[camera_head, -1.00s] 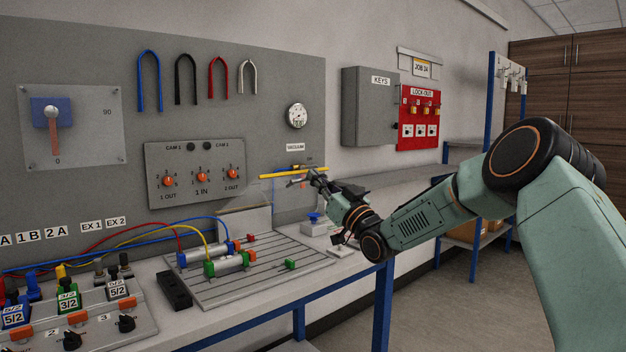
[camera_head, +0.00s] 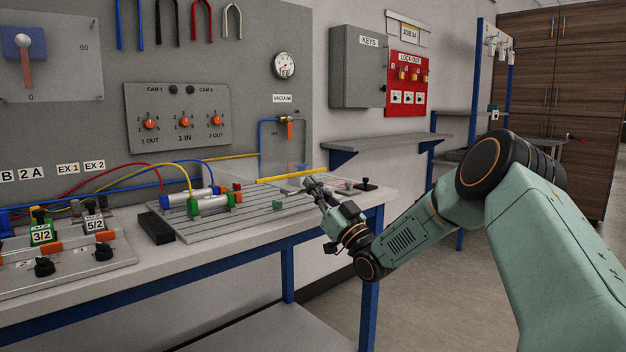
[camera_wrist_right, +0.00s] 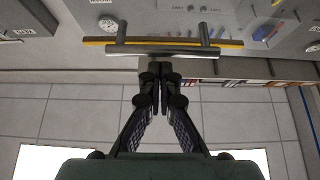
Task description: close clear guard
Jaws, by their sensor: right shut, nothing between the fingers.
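The clear guard shows in the head view as a faint see-through panel with a yellow front edge (camera_head: 292,174), low over the right end of the bench. In the right wrist view its yellow edge (camera_wrist_right: 232,44) runs across the top, with a grey bar handle (camera_wrist_right: 180,52) on two posts in front of it. My right gripper (camera_head: 312,184) is shut and empty beside that edge. In the wrist view its fingertips (camera_wrist_right: 154,68) sit just below the handle; I cannot tell whether they touch it. My left gripper is out of view.
The slotted bench plate (camera_head: 255,219) holds cylinders and hoses left of my gripper. Small items with black knobs (camera_head: 367,185) stand at the bench's right end. Behind is a grey panel (camera_head: 270,100) with a gauge. The floor to the right is open.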

